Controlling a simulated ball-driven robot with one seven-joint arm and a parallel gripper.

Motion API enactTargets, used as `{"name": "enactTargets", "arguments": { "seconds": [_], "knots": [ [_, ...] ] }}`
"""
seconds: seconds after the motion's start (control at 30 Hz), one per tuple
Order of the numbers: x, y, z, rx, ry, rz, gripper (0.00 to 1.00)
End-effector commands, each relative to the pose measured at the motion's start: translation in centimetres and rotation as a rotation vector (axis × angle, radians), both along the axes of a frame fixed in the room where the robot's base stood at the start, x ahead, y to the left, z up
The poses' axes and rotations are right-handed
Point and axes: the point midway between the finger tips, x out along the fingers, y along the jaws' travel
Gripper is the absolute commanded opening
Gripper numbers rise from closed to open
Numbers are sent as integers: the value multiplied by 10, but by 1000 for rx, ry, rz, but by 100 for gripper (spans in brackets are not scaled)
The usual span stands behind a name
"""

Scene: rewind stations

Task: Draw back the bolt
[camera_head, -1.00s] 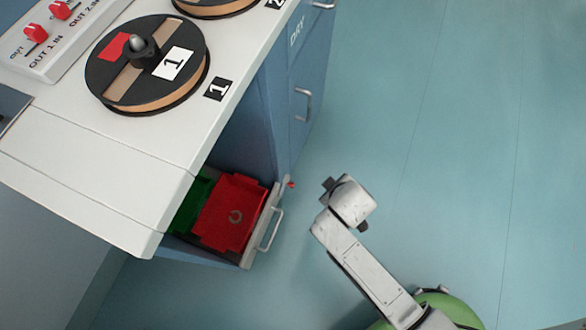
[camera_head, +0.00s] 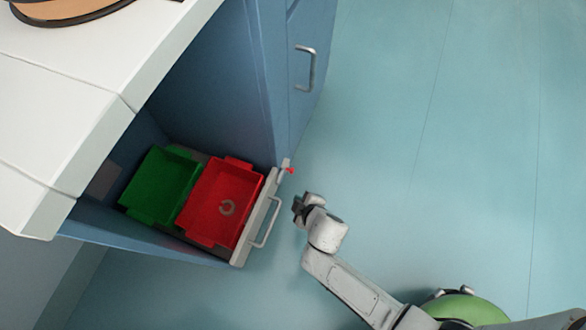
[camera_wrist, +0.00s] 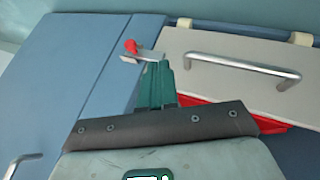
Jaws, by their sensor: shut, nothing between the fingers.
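The bolt is a small light metal bar with a red knob (camera_head: 291,170) at the upper corner of the drawer front (camera_head: 252,222). My gripper (camera_head: 299,204) is out over the floor beside the drawer front, below the knob in the head view. In the wrist view my gripper (camera_wrist: 160,66) is shut and empty. Its green fingertips overlap the bar's near end; I cannot tell whether they touch.
A drawer handle (camera_head: 266,222) sticks out near my gripper. A cabinet door handle (camera_head: 305,67) is above.

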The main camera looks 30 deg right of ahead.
Motion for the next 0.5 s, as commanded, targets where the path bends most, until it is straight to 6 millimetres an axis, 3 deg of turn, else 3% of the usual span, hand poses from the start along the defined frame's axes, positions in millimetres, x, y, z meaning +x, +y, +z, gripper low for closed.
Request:
{"name": "enactTargets", "arguments": {
  "seconds": [0.23, 0.5],
  "knots": [
    [10, -1, -14, 0, -1, -1, 0],
    [42, -4, -56, -1, -1, 0, 0]
  ]
}}
